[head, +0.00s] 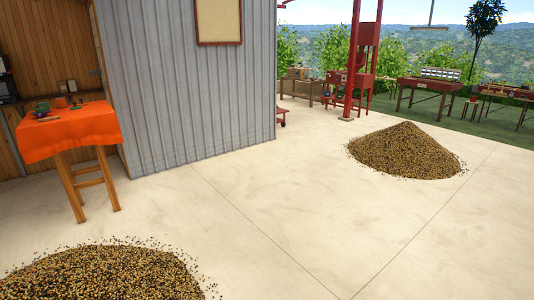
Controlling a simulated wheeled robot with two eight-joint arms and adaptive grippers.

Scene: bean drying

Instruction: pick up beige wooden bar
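A small thin light-coloured bar (49,119) lies on the orange cloth (70,134) over a tall wooden table at the left. It may be the beige wooden bar, but it is too small to be sure. It lies near the cloth's left side, just in front of a green object (43,106). Neither of my grippers is in view.
An orange-brown cup (60,102) also stands on the cloth. One bean pile (105,277) covers the floor at the front left, another (405,152) lies at the right. A corrugated wall (190,85) stands behind the table. The pale floor (255,220) between the piles is clear.

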